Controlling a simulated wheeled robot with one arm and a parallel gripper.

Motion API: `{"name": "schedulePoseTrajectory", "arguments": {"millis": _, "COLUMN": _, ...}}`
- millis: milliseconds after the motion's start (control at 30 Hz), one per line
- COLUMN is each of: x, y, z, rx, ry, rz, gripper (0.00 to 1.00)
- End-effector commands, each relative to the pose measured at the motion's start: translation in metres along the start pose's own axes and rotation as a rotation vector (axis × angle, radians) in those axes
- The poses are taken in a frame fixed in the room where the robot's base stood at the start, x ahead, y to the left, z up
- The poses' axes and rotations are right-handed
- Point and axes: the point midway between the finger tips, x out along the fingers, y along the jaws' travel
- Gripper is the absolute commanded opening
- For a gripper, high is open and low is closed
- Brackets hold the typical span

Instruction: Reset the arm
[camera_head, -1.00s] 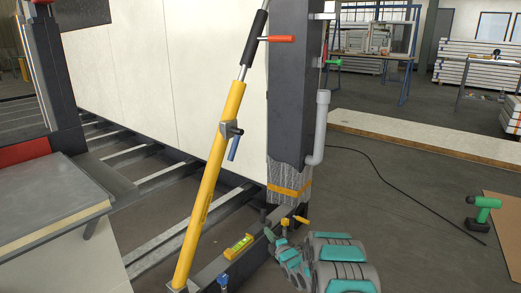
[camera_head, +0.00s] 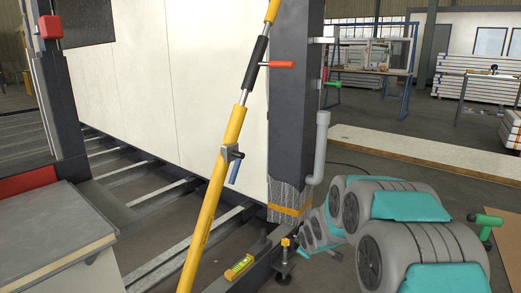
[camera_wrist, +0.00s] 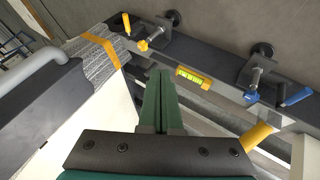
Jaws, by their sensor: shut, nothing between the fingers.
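My gripper (camera_wrist: 161,76) shows in the wrist view as two dark green fingers pressed together, with nothing between them. They appear in front of the dark steel base beam, beside the wrapped foot of the post; whether they touch anything cannot be told. In the head view my grey and teal arm is folded at the lower right, and the gripper's fingertips cannot be made out there. The dark upright post (camera_head: 296,105) stands just left of the arm. A yellow spirit level (camera_head: 239,267) lies on the base beam and also shows in the wrist view (camera_wrist: 193,78).
A yellow diagonal prop (camera_head: 210,205) leans left of the post. Clamps with blue handles (camera_wrist: 297,96) and an orange knob (camera_wrist: 143,44) sit along the beam. A grey pipe (camera_head: 321,145) runs down the post. A green drill (camera_head: 488,222) is right of my arm.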

Motion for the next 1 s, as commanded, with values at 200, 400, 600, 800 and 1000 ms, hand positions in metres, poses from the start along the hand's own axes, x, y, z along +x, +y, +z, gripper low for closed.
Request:
{"name": "schedulePoseTrajectory", "arguments": {"millis": 200, "x": -0.085, "y": -0.027, "z": 0.033, "rx": 0.187, "ry": -0.147, "rz": -0.089, "gripper": 0.00}}
{"name": "schedulePoseTrajectory", "arguments": {"millis": 400, "x": -0.162, "y": -0.065, "z": 0.068, "rx": 0.364, "ry": -0.293, "rz": -0.166, "gripper": 0.00}}
{"name": "schedulePoseTrajectory", "arguments": {"millis": 600, "x": -0.240, "y": -0.111, "z": 0.102, "rx": 0.538, "ry": -0.443, "rz": -0.233, "gripper": 0.00}}
{"name": "schedulePoseTrajectory", "arguments": {"millis": 800, "x": -0.319, "y": -0.168, "z": 0.136, "rx": 0.706, "ry": -0.602, "rz": -0.297, "gripper": 0.00}}
{"name": "schedulePoseTrajectory", "arguments": {"millis": 1000, "x": -0.380, "y": -0.218, "z": 0.162, "rx": 0.838, "ry": -0.738, "rz": -0.345, "gripper": 0.00}}
